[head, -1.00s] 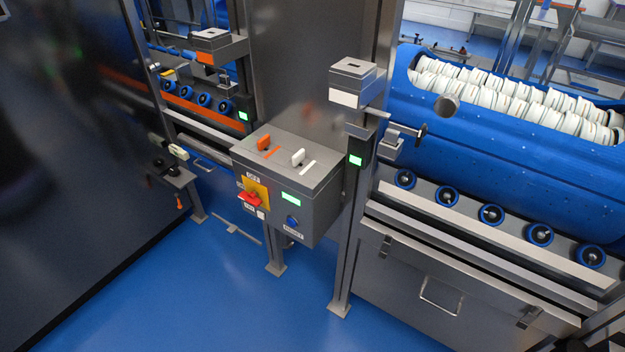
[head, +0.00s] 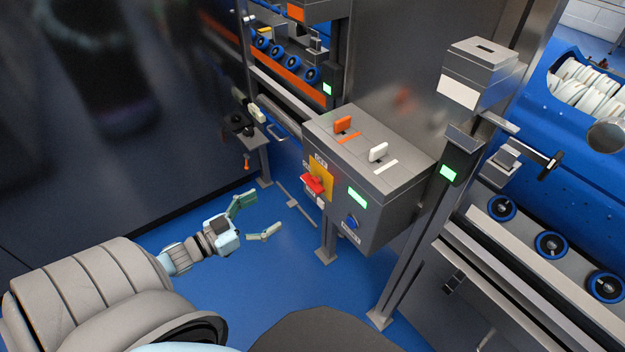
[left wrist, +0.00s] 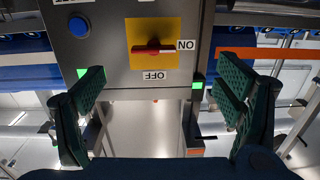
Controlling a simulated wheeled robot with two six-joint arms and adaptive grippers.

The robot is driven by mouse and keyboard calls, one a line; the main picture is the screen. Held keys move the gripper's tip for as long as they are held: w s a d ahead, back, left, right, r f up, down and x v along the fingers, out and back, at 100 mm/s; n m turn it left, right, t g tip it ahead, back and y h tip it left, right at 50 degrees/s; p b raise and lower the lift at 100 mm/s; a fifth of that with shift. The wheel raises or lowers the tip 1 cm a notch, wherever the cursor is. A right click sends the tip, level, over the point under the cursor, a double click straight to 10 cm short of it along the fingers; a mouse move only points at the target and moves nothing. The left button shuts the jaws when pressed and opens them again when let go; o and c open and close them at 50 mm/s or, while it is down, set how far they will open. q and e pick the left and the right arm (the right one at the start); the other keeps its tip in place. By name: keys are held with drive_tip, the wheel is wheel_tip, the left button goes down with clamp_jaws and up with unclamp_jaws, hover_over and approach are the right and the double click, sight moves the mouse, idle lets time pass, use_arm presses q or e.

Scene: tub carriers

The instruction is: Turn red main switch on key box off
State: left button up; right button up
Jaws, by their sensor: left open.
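The grey key box (head: 390,190) stands on posts in the middle of the head view. Its red main switch (head: 313,184) sits on a yellow plate (head: 323,170) on the front face, with an OFF label above. In the left wrist view, which is upside down, the red switch (left wrist: 152,48) lies level, in line with the ON label (left wrist: 186,45); the OFF label (left wrist: 153,75) is below. My left gripper (head: 256,216) is open and empty, apart from the box, left of and below the switch. Its green fingers (left wrist: 165,82) are spread wide. My right gripper is not in view.
An orange key (head: 342,124) and a white key (head: 378,151) stand on the box top. A blue button (head: 351,222) and a green-lit display (head: 358,197) are beside the switch. A dark panel fills the left. Blue floor (head: 285,290) is clear before the box.

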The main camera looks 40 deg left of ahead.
sight(308, 185)
use_arm(q)
drive_tip(key=shift+h, duration=0.3)
drive_tip(key=b+x, duration=0.1)
drive_tip(key=x, duration=0.4)
drive_tip(key=r+x, duration=0.1)
drive_tip(key=x, duration=0.4)
drive_tip(key=b+x, duration=0.1)
drive_tip(key=x, duration=0.4)
drive_tip(key=shift+s+d+r+b, duration=0.1)
drive_tip(key=shift+d+r+b, duration=0.2)
drive_tip(key=shift+r, duration=0.1)
drive_tip(key=shift+c, duration=0.4)
drive_tip(key=c, duration=1.1)
drive_tip(key=shift+m, duration=0.3)
